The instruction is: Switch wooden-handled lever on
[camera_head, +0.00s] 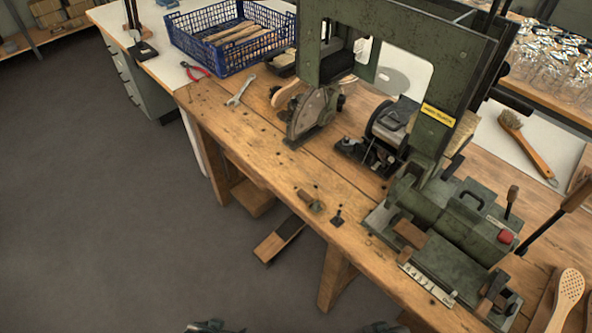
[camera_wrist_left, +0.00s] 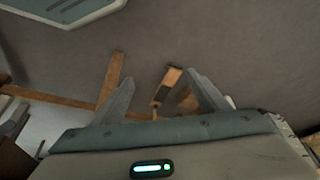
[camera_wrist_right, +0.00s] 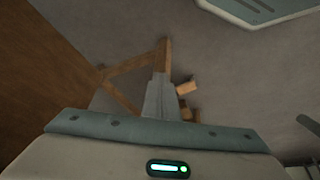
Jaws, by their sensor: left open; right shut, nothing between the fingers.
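A long dark lever with a wooden handle (camera_head: 576,196) rises at the right edge of the head view, slanting up to the right beside the green machine (camera_head: 455,225). A shorter upright lever with a brown grip (camera_head: 513,193) stands on the machine near a red button (camera_head: 505,237). I cannot tell on or off from either lever's pose. My left gripper (camera_head: 215,326) is at the bottom edge, open and empty; its spread fingers show in the left wrist view (camera_wrist_left: 158,80). My right gripper (camera_head: 381,327) is also at the bottom edge; its fingers are shut and empty in the right wrist view (camera_wrist_right: 162,82). Both are well away from the levers.
A tall green frame (camera_head: 435,60) rises over the machine. A wooden paddle (camera_head: 568,292) lies at the lower right. Floor at left is clear.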

